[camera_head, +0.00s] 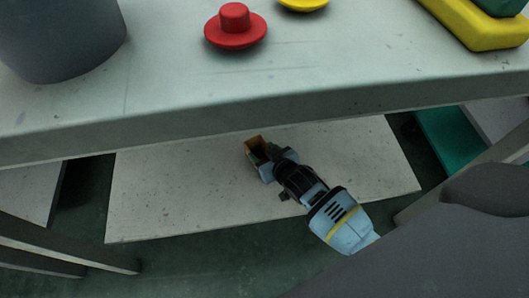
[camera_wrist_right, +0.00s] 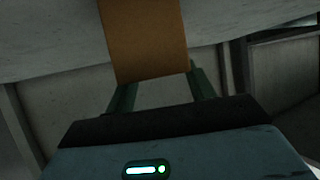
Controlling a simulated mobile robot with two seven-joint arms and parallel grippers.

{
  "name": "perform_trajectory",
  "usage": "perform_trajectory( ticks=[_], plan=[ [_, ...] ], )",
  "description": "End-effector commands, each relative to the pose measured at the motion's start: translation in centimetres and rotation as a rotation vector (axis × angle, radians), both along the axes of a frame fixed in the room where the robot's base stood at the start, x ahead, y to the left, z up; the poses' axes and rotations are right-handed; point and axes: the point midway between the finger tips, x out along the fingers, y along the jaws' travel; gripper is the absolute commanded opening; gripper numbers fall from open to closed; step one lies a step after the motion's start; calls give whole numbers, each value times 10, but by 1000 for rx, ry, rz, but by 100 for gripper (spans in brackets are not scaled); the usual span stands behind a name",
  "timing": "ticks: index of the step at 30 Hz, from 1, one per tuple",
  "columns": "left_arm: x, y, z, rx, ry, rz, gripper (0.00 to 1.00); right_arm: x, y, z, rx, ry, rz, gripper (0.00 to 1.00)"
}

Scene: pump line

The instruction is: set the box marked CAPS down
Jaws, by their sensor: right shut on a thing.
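An orange-brown box (camera_head: 254,142) shows just below the table's front edge in the head view. My right gripper (camera_head: 262,155), reaching in from the lower right, is shut on it. In the right wrist view the box (camera_wrist_right: 146,42) stands up between the two fingers of the gripper (camera_wrist_right: 160,90). No CAPS marking is readable on the faces I see. In the head view the box is seen against a pale speckled panel (camera_head: 160,190); I cannot tell whether it touches anything there. My left gripper is not in view.
The grey tabletop (camera_head: 330,60) carries a dark grey bin (camera_head: 60,40), a red knobbed cap (camera_head: 236,32), a yellow round piece (camera_head: 303,4) and a yellow tray (camera_head: 470,28) with a green thing. A green surface (camera_head: 450,145) lies lower right. Table legs (camera_head: 70,245) show lower left.

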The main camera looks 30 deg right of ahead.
Motion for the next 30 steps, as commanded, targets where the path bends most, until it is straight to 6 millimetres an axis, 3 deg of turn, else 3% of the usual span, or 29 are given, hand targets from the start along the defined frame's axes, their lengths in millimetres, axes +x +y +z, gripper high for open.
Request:
perform_trajectory(
  ticks=[3,4,9,20,30],
  plan=[
    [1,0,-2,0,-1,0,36,0,0,-4,0,1,0,32],
    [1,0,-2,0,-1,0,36,0,0,-4,0,1,0,56],
    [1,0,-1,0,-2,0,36,0,0,-3,0,1,0,76],
    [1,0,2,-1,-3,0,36,0,0,2,0,0,0,76],
    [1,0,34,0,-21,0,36,-53,-6,32,0,0,-1,76]
  ],
)
